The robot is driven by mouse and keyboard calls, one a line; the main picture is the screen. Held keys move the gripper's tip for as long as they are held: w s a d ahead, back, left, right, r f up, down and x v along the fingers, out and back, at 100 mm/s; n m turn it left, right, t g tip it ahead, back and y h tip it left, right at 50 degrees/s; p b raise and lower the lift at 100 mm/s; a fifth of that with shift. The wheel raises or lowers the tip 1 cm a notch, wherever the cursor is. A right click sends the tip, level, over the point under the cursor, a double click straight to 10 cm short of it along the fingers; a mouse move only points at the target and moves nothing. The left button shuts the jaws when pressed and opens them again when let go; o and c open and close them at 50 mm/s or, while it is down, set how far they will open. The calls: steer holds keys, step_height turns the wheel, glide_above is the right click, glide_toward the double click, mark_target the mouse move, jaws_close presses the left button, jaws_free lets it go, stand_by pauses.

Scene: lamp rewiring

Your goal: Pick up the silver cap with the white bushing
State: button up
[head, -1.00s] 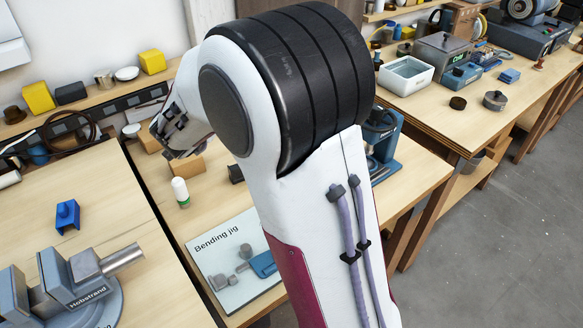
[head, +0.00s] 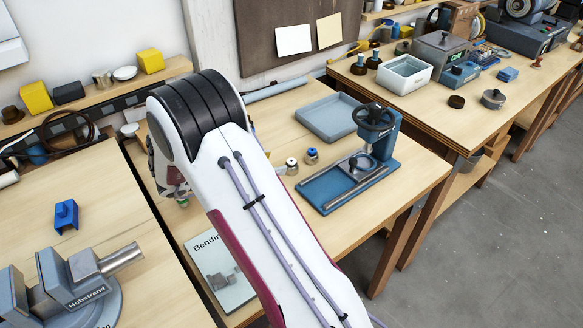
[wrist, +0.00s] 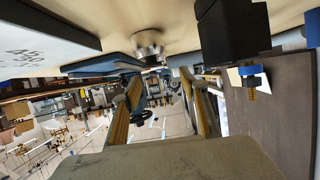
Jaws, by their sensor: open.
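In the head view, a small silver cap with a white bushing (head: 291,166) stands upright on the middle bench, left of a blue press. A similar cap with a blue bushing (head: 311,155) stands just beyond it to the right. My gripper (wrist: 163,103) is open and empty in the wrist view, its two fingers apart. The wrist view is upside down, with the bench top along its upper edge. A silver round piece (wrist: 148,42) sits there beyond the fingertips; I cannot tell its bushing colour. In the head view my arm mostly hides the gripper.
The blue press (head: 365,165) and a grey-blue tray (head: 328,118) stand right of the caps. A black block (wrist: 232,32) and a blue-collared brass piece (wrist: 250,75) show near the gripper in the wrist view. The Bending jig card (head: 220,275) lies in front.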

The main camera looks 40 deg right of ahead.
mark_target(289, 162)
steer(key=shift+s+f, duration=0.1)
steer(key=shift+s, duration=0.05)
steer(key=shift+x, duration=1.3)
steer(key=shift+x, duration=2.65)
steer(key=shift+s, duration=0.1)
jaws_close()
